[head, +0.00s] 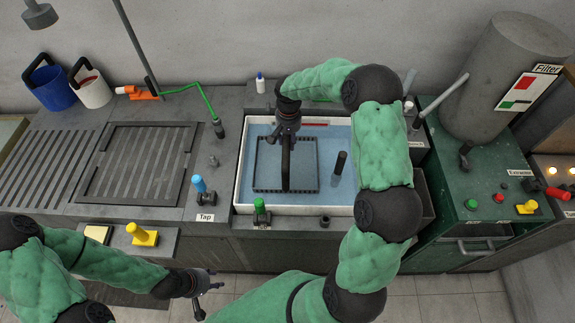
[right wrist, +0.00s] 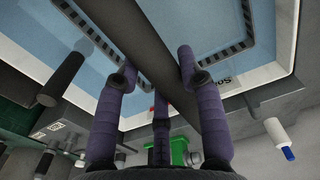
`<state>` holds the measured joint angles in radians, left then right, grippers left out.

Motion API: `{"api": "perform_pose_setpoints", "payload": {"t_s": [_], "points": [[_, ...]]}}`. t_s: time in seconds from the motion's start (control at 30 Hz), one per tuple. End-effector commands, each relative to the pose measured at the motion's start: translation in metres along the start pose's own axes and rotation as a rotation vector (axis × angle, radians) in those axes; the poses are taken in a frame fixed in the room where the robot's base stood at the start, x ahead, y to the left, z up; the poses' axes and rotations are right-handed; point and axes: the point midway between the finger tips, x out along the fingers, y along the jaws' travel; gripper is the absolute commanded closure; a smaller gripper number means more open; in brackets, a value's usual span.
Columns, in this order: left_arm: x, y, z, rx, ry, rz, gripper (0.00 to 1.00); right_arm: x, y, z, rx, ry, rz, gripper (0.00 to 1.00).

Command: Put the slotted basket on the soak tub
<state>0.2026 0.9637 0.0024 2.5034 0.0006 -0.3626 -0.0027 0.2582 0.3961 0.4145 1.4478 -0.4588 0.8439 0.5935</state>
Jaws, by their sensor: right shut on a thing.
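The soak tub (head: 239,178) is a white-walled tub of blue water in the counter; its label shows partly in the right wrist view. The slotted basket (head: 256,165), a dark rectangular frame with a slotted rim, is inside the tub's outline, left of centre. I cannot tell whether it rests or hangs just clear. In the right wrist view the handle (right wrist: 140,55) runs between the fingers. My left gripper (head: 208,292) is empty, its fingers spread, low in front of the counter.
A black post (head: 340,162) stands at the tub's right side. A green-topped tap (head: 261,212) is at its front edge. A slotted drain board (head: 140,165) lies left, with blue (head: 52,88) and white (head: 93,90) buckets behind. The green extractor (head: 475,190) stands right.

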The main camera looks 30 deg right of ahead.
Motion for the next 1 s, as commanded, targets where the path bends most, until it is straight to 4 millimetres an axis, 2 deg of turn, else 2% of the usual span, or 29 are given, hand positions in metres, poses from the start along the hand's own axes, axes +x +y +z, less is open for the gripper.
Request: {"api": "perform_pose_setpoints", "payload": {"t_s": [0.2,0.47,0.7,1.0], "points": [[0.003,-0.001,0.0,0.0,0.0,0.0,0.6,0.033,0.0,0.0,0.0,0.0,0.0,1.0],[0.004,-0.002,0.0,0.0,0.0,0.0,0.6,0.048,0.0,-0.001,0.0,0.001,0.0,1.0],[0.007,-0.003,0.0,0.0,0.0,0.0,0.6,0.076,0.0,-0.001,0.0,0.001,0.0,1.0],[0.007,-0.003,0.0,0.0,0.0,0.0,0.6,0.079,0.0,-0.001,0.0,0.004,-0.001,1.0]]}}
